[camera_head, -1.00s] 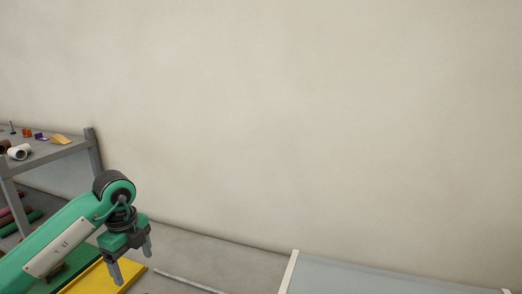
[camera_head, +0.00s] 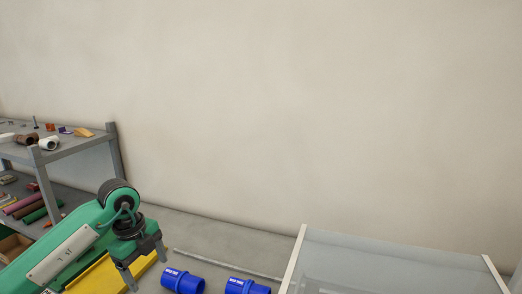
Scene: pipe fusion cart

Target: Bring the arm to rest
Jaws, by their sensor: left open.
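My left arm, green with a dark wrist joint, comes in from the lower left in the head view. My left gripper (camera_head: 146,268) points down with its two dark fingers apart and nothing between them. It is in front of a yellow surface (camera_head: 100,276), and I cannot tell the gap between them. My right arm and gripper do not show.
Two blue pipe couplings (camera_head: 183,281) (camera_head: 246,287) lie right of the gripper at the bottom edge. A grey translucent panel with white edges (camera_head: 390,265) is at lower right. A grey shelf (camera_head: 85,140) with pipe pieces stands at left, before a bare wall.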

